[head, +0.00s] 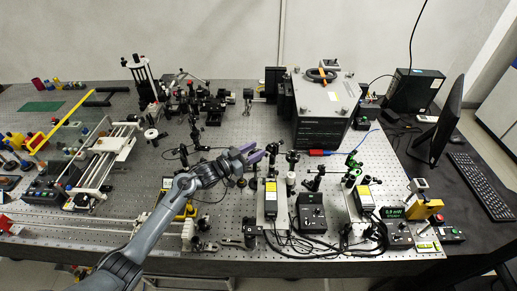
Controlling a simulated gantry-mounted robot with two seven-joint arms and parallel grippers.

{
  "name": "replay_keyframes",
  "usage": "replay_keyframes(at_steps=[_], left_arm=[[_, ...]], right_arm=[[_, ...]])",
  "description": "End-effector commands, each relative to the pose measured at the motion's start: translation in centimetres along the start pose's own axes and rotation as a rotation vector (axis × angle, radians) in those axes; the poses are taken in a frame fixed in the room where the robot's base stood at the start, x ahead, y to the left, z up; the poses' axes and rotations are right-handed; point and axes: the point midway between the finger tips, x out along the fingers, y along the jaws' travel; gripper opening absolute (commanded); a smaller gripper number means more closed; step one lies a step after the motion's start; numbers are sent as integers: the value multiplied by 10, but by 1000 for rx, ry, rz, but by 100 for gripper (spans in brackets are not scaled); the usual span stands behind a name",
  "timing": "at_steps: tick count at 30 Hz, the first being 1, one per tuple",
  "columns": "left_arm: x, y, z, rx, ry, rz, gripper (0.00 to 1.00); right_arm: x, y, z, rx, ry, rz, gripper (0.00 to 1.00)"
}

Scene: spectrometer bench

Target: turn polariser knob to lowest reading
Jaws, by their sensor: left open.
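My left gripper (254,153), with purple fingers, is open above the middle of the perforated optical bench (235,132). Its fingertips point right, towards several dark post-mounted optics (292,157). I cannot tell which of these carries the polariser knob, and I see no clear gap or contact between the fingers and a knob. A small readout (392,212) with green digits stands at the right front of the bench and seems to show 0.9 mW. My right gripper is out of view.
A large grey instrument box (322,108) stands behind the optics. Yellow-labelled boxes (270,196) and a black control box (311,212) with loose cables lie in front. A monitor (438,128) and keyboard (481,185) are at the right. A rail assembly (105,158) fills the left.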

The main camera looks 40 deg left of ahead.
Motion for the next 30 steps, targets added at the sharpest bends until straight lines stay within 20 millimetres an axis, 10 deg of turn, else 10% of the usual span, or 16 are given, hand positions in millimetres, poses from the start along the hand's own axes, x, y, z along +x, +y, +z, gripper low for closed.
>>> replay_keyframes(at_steps=[15, 30], left_arm=[[-75, 0, 1, 1, -1, 0, 45], [-83, 0, 0, 1, 0, 0, 45]], right_arm=[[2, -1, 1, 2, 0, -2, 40], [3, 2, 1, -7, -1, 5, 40]])
